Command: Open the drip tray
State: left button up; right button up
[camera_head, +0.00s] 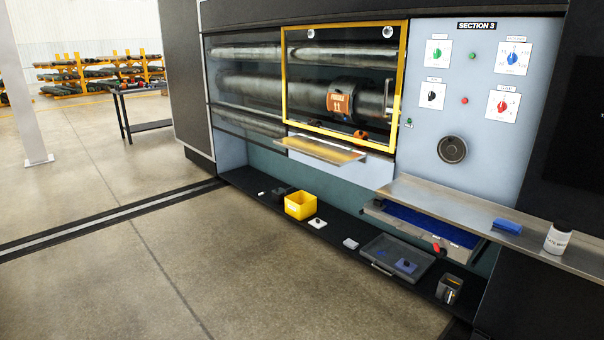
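No part carries a readable drip tray label, so I cannot tell for certain which one it is. A flat metal tray or ledge (320,150) juts out below the yellow-framed window (283,90). A shallow metal drawer-like tray with a blue inside (425,222) sits under the steel shelf at the right, its front sticking out. Neither of my grippers is in view.
The low black ledge (275,202) also bears a yellow bin (300,205) and small items. A blue block (507,226) and a white container (557,238) stand on the steel shelf (440,205). The control panel (475,130) has several knobs. The concrete floor at left is clear.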

aim_at(385, 250)
jog(key=i+z, duration=0.25)
jog(key=i, duration=0.2)
jog(key=i+j+z, duration=0.2)
jog(key=i, duration=0.25)
jog(key=i+j+z, duration=0.25)
jog(key=i, duration=0.2)
jog(key=i+j+z, duration=0.25)
jog(key=i+j, duration=0.05)
jog(key=i, duration=0.1)
